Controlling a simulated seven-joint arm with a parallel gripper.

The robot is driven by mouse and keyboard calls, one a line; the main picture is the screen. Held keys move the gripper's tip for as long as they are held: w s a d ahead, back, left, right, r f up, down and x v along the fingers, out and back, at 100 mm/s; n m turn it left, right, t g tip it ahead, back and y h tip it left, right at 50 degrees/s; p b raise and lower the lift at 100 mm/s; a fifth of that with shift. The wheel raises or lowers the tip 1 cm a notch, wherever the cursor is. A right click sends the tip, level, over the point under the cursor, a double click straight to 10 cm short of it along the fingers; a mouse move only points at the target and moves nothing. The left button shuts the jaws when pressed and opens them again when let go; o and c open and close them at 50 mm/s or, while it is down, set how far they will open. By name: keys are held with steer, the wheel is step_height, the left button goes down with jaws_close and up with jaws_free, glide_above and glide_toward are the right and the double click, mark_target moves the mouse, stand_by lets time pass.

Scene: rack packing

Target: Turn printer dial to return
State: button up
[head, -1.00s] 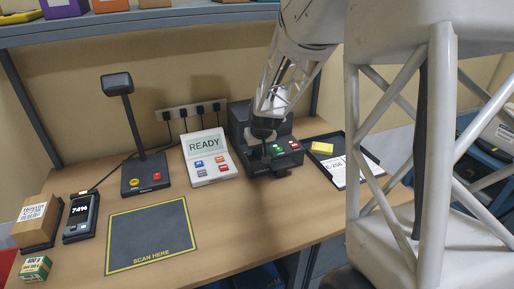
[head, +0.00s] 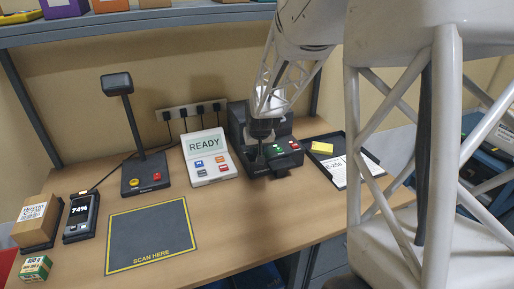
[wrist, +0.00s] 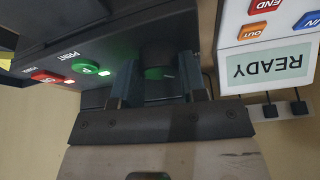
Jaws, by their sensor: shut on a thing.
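The black printer (head: 285,161) stands at the back of the desk, right of centre. Its dial (wrist: 158,73) is green and shows between my fingers in the wrist view, with a pale pointer mark on it. My gripper (head: 260,150) is over the left part of the printer's front panel, and its fingers (wrist: 161,84) are shut on the dial from both sides. The dial's position labels are hidden or too small to read. In the wrist view a lit green PRINT button (wrist: 91,69) and a red button (wrist: 48,77) sit beside the dial.
A white console (head: 207,172) reading READY stands close left of the printer. A black tray (head: 375,168) with a label sheet and yellow pad lies to its right. A scan mat (head: 150,232), scanner stand (head: 131,130) and boxed goods (head: 37,218) are farther left.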

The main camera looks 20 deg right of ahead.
steer(key=shift+m+h, duration=0.8)
steer(key=shift+m, duration=1.2)
steer(key=shift+a+m+g+h, duration=0.1)
steer(key=shift+m+g+h, duration=0.35)
steer(key=shift+m, duration=1.25)
steer(key=o, duration=0.9)
steer(key=shift+r, duration=0.15)
steer(key=v, duration=0.7)
steer(key=shift+a+r, duration=0.15)
steer(key=shift+r, duration=0.1)
